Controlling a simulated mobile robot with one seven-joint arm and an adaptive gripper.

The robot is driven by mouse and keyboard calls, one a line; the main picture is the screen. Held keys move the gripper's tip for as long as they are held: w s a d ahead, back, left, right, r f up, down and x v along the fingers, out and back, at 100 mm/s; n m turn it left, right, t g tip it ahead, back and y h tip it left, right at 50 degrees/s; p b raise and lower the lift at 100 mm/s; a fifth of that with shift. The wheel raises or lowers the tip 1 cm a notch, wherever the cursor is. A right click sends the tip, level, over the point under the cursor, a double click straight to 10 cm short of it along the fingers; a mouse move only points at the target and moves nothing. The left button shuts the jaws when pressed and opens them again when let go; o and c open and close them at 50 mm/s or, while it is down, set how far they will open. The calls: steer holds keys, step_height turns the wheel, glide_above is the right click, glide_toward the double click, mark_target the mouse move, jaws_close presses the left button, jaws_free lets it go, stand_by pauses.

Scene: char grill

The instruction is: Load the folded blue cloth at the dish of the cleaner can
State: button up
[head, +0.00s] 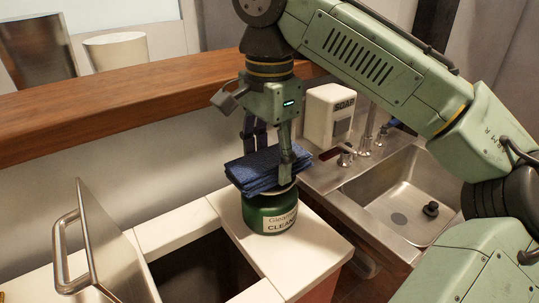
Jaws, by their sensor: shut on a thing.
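The folded blue cloth (256,170) is a thick dark blue stack of layers. It lies level on top of the green cleaner can (272,212), at or just over its pale dish (284,190), most of which is hidden beneath it. The can stands upright on the white counter, with a label on its front. My gripper (270,160) comes straight down from above, its fingers shut on the cloth, one at the near right and one behind. Whether the cloth's weight rests on the dish cannot be told.
An open bin or well (200,270) with a raised metal lid (112,240) lies at the left front of the can. A soap dispenser (329,115) and a steel sink (405,195) are at the right. A wooden ledge (120,108) runs behind, holding metal and white containers.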

mark_target(270, 159)
steer(key=shift+f+b, duration=0.45)
steer(key=shift+f, duration=0.4)
stand_by(0.6)
steer(key=shift+r, duration=0.1)
stand_by(0.4)
step_height(270, 159, up, 7)
steer(key=p, duration=0.7)
stand_by(0.5)
